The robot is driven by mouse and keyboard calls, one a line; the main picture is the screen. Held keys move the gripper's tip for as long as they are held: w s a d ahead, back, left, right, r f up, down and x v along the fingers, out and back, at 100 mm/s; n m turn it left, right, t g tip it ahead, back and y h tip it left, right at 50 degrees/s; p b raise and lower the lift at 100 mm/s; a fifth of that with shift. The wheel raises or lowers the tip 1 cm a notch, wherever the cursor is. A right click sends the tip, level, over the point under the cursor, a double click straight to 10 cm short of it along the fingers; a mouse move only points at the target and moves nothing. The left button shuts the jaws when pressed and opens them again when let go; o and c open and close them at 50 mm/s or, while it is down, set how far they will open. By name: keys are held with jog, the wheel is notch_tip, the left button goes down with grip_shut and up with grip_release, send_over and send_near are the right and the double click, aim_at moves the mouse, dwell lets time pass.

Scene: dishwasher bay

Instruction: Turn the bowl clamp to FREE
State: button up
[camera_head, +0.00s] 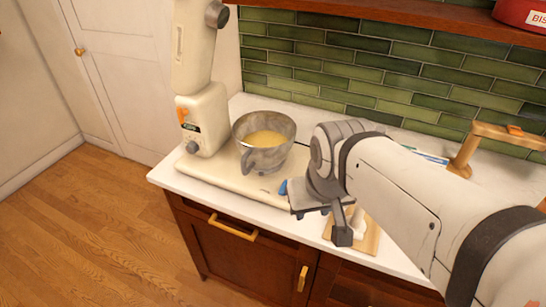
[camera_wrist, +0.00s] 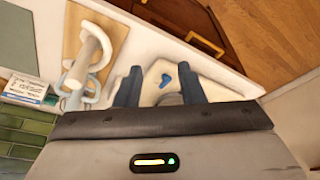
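The cream mixer (camera_head: 205,110) stands at the left end of the counter with a grey metal bowl (camera_head: 262,160) of yellow contents on its base (camera_head: 225,178). A small blue lever (camera_head: 283,187), apparently the bowl clamp, is at the base's right end, beside my gripper. In the wrist view the blue lever (camera_wrist: 167,80) lies on a pale surface, seen between my fingers. No FREE marking can be read. My gripper (camera_wrist: 160,72) is open, with its two dark blue fingers apart and nothing seen held. Contact with the lever cannot be told.
A wooden board (camera_wrist: 95,30) with a white handled thing (camera_wrist: 88,55) lies beside my gripper. A card (camera_wrist: 25,90) and a wooden stand (camera_head: 465,155) are farther back. A shelf with a red tin (camera_head: 520,12) overhangs the green-tiled wall. The counter's front edge is close.

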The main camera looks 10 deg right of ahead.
jog(key=w+f+m+g+b, duration=0.2)
jog(key=w+m+b, duration=0.15)
jog(key=w, duration=0.65)
jog(key=m+g+b, duration=0.1)
jog(key=m+b, duration=0.3)
send_over(284, 185)
jog(key=shift+n, duration=0.25)
notch_tip(284, 185, down, 6)
jog(key=shift+s+a, duration=0.1)
jog(key=shift+s, duration=0.05)
jog(key=shift+f, duration=0.25)
notch_tip(284, 185, down, 7)
jog(key=shift+f, duration=0.2)
jog(key=shift+c, duration=0.4)
grip_shut()
